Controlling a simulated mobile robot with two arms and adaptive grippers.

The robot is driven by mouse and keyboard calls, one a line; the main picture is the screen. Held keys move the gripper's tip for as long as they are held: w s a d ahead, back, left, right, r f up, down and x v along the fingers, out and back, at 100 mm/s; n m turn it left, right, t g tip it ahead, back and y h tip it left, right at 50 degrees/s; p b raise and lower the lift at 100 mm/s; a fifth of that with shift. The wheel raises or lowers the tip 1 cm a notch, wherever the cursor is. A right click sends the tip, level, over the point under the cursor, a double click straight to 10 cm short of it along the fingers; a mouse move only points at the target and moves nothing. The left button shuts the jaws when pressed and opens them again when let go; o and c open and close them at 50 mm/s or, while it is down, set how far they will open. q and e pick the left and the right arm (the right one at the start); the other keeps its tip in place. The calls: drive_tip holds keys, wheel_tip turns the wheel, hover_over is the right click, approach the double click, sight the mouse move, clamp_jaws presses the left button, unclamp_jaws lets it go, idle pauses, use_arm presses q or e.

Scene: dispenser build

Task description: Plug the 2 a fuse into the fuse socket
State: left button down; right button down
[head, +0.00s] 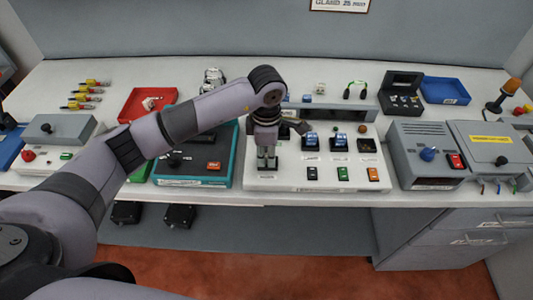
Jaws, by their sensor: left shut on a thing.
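My left gripper (267,161) points straight down over the left part of a white panel (300,172) on the bench. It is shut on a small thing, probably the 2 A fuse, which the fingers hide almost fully. The fingertips are close to the panel, over its left column; the fuse socket there is hidden behind them, and I cannot tell whether the fuse touches it. To the right, the panel carries dark modules with blue parts, one (311,141) beside another (340,141). My right gripper is not in view.
A teal-edged box (195,181) stands close left of the panel and a grey unit (424,155) to its right. Behind are a red tray (135,107), an open black case (402,84) and a blue tray (445,91). My left arm crosses above the left bench.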

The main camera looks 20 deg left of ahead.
use_arm(q)
drive_tip(key=shift+s+f+b, duration=0.1)
drive_tip(key=shift+f+b, duration=0.2)
drive_tip(key=shift+b, duration=0.05)
idle(0.6)
drive_tip(key=c, duration=1.5)
unclamp_jaws()
drive_tip(key=shift+o, duration=0.2)
drive_tip(key=shift+o, duration=0.2)
drive_tip(key=o, duration=0.4)
drive_tip(key=shift+o, duration=0.2)
drive_tip(key=shift+r, duration=0.25)
drive_tip(key=shift+r+p, duration=1.7)
drive_tip(key=shift+r, duration=1.65)
